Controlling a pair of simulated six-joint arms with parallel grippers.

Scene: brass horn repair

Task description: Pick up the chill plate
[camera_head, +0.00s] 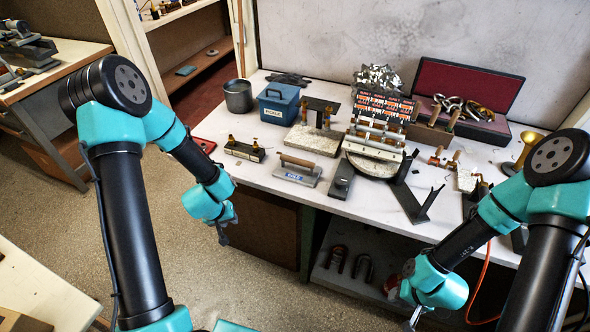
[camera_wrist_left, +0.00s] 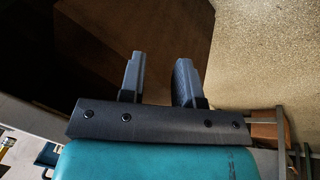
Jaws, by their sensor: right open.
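The chill plate appears to be the grey metal block with a wooden handle and a blue label (camera_head: 298,172), flat near the front edge of the white workbench. My left gripper (camera_head: 224,234) hangs left of and lower in the picture than the plate, off the bench's front edge, apart from it. In the left wrist view its two fingers (camera_wrist_left: 160,80) stand apart with nothing between them. My right gripper (camera_head: 414,318) is in front of the bench at the lower right, away from the plate; its fingers are small and partly hidden by the wrist.
The white workbench (camera_head: 381,206) holds a blue box (camera_head: 279,104), a grey metal cup (camera_head: 238,96), a dark block with brass fittings (camera_head: 245,150), a dark flat tool (camera_head: 341,179) and an open red-lined case (camera_head: 463,92). A shelf with horseshoe-shaped pieces lies below.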

